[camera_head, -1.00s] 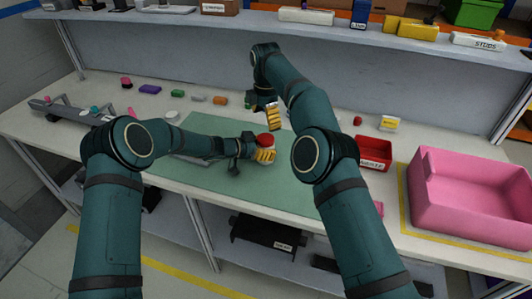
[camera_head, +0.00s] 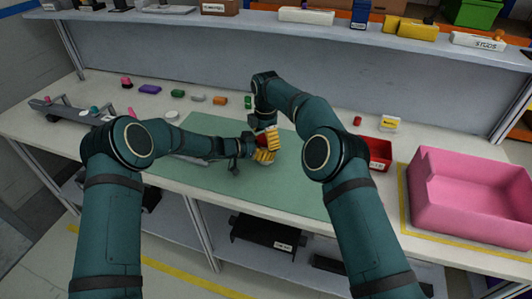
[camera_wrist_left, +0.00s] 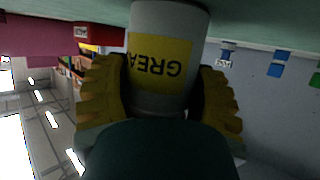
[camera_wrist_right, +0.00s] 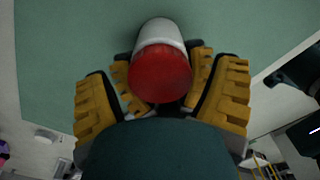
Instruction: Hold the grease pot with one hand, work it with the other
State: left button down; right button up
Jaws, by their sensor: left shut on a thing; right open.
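The grease pot is a white cylinder with a yellow label (camera_wrist_left: 160,58) in the left wrist view. Its red lid (camera_wrist_right: 160,74) faces the camera in the right wrist view. My left gripper (camera_head: 264,156) is shut on the pot's body, its yellow fingers on either side of it, over the green mat (camera_head: 210,181). My right gripper (camera_head: 270,138) is open just above, pointing down. Its fingers (camera_wrist_right: 162,95) stand either side of the lid; I cannot tell if they touch it. In the head view the grippers mostly hide the pot.
A red bin (camera_head: 379,153) and a large pink crate (camera_head: 470,205) stand to the right. Several small coloured parts, such as a purple one (camera_head: 150,89), lie along the back left. A grey rail-like fixture (camera_head: 65,112) is at far left. The front of the mat is clear.

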jog(key=c, duration=1.3)
jog(key=o, duration=1.3)
jog(key=shift+r, duration=2.25)
jog(key=shift+r, duration=1.75)
